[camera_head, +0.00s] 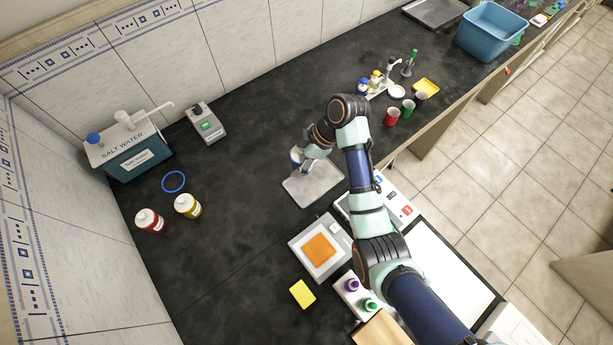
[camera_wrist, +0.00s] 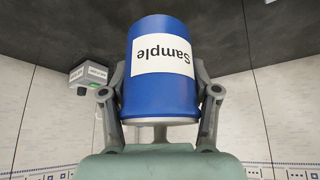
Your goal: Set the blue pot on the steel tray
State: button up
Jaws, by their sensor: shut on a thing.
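The blue pot (camera_wrist: 158,88) carries a white label reading "Sample" and fills the middle of the wrist view, where the label is upside down. My gripper (camera_wrist: 160,92) is shut on it, one finger on each side. In the head view my gripper (camera_head: 298,160) is at the far left part of the steel tray (camera_head: 318,187), with the pot only partly visible. The tray is a flat grey square on the dark bench. I cannot tell whether the pot touches the tray.
A salt water box (camera_head: 128,152), a red bottle (camera_head: 150,220) and a yellow bottle (camera_head: 187,206) stand at the left. A scale with an orange square (camera_head: 319,250) is in front of the tray. Several cups, including a red one (camera_head: 391,116), are behind right. Bench left of the tray is clear.

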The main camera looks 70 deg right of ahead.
notch_tip(320, 180, down, 14)
jog(key=shift+f+b, duration=0.1)
jog(key=shift+b, duration=0.9)
jog(key=shift+f, duration=0.2)
jog(key=o, duration=1.4)
jog(key=shift+c, duration=0.2)
jog(key=shift+r, duration=0.1)
jog(key=p+v, duration=0.2)
jog(key=v, duration=1)
jog(key=shift+r, duration=0.15)
jog(key=shift+a, duration=0.1)
